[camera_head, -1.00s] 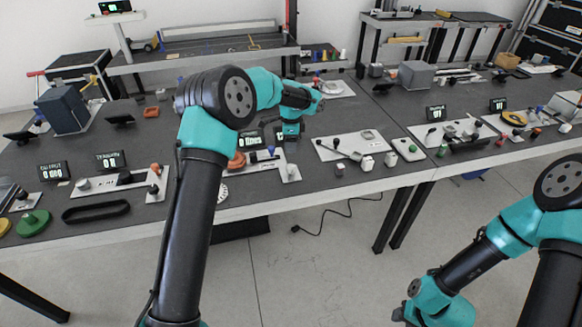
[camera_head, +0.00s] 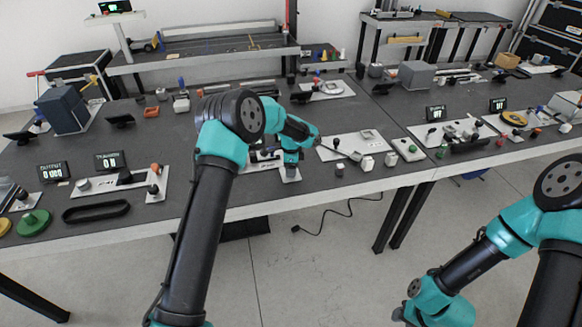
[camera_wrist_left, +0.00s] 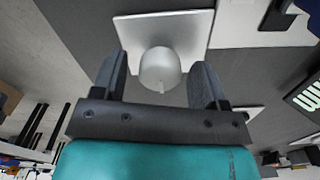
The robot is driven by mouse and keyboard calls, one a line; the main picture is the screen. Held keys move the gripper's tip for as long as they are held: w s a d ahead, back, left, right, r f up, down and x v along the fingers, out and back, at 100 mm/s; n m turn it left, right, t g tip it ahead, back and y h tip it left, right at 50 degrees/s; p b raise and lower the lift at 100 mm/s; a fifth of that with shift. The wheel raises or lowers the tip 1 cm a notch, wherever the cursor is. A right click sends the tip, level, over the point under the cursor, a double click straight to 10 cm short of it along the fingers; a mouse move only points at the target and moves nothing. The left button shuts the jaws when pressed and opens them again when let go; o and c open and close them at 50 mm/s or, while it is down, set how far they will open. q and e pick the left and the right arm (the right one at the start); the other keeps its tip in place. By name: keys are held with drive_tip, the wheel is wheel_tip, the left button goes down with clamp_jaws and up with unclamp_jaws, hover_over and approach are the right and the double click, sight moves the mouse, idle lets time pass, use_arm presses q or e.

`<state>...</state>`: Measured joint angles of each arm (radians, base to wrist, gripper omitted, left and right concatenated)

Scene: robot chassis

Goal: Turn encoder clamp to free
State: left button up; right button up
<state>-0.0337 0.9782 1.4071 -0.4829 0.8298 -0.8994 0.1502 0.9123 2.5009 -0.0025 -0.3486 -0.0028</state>
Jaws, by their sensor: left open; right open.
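A round pale grey knob (camera_wrist_left: 160,68) with a small pointer stands on a light plate (camera_wrist_left: 205,22) in the left wrist view. It appears to be the encoder clamp, though no label is readable there. My left gripper (camera_wrist_left: 159,82) is open, with one finger on each side of the knob in the picture and a visible gap to each. I cannot tell how far down the fingers reach. In the head view my left gripper (camera_head: 291,168) is over the right end of a plate (camera_head: 291,178) and hides the knob. My right gripper is below the head view's lower edge.
To the right, a white panel (camera_head: 340,142) carries a lever and white blocks. To the left, another fixture (camera_head: 125,181) has a dark bar and orange knob. Displays stand behind the fixtures.

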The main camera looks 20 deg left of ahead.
use_arm(q)
drive_tip(key=shift+c, duration=0.3)
drive_tip(key=c, duration=0.9)
